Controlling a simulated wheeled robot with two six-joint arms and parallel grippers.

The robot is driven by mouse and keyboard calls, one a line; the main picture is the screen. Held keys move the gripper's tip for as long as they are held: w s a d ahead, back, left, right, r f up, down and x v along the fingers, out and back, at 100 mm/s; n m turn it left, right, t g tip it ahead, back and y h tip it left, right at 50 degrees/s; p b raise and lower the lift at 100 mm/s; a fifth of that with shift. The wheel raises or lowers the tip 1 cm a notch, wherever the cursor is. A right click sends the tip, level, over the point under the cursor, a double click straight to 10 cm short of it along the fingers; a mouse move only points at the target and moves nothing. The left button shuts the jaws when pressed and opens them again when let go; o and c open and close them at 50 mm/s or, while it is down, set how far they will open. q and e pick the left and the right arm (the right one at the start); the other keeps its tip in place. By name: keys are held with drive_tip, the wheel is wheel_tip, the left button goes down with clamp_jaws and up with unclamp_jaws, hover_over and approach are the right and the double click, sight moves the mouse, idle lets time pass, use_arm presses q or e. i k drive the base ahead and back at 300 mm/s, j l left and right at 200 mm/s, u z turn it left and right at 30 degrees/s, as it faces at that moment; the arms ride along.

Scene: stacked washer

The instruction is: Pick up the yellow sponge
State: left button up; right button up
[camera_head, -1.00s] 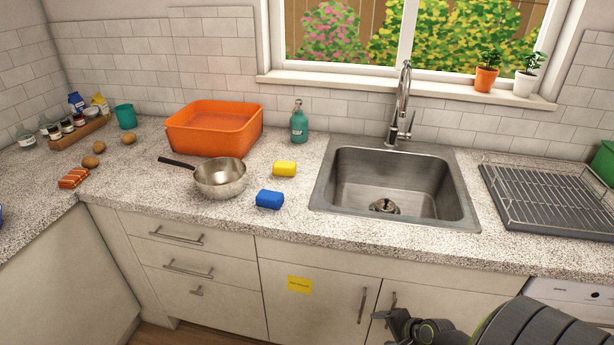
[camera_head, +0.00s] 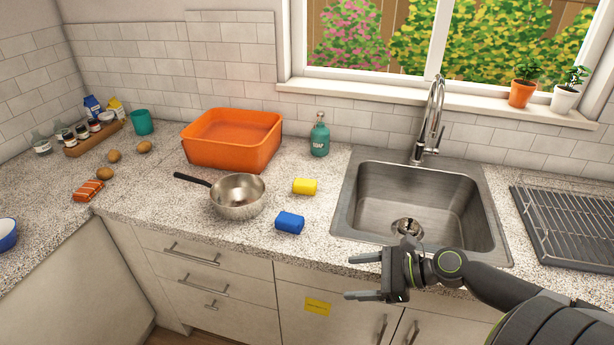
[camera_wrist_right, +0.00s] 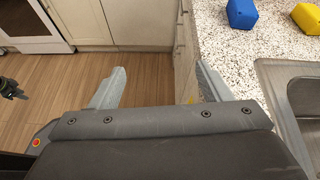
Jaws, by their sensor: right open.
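The yellow sponge (camera_head: 305,186) lies on the speckled counter between the pot and the sink. It also shows at the top right of the right wrist view (camera_wrist_right: 308,17). A blue sponge (camera_head: 290,222) lies nearer the counter's front edge. My right gripper (camera_head: 350,277) is open and empty, its fingers pointing left, in front of the counter edge and to the lower right of both sponges. In the right wrist view its two fingers (camera_wrist_right: 161,84) are spread over the floor. A dark part, seemingly my left gripper (camera_wrist_right: 11,89), shows small at that view's left edge; its jaws are unclear.
A metal pot (camera_head: 238,198) stands left of the sponges, with an orange basin (camera_head: 232,148) behind it. A soap bottle (camera_head: 319,138) stands behind the yellow sponge. The sink (camera_head: 345,215) and its tall faucet (camera_head: 433,120) are to the right. Counter around the yellow sponge is clear.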

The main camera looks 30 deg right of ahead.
sight(307, 187)
drive_tip(key=i+l, duration=0.45)
drive_tip(key=l, duration=0.15)
drive_tip(key=i+l, duration=0.4)
drive_tip(key=l, duration=0.15)
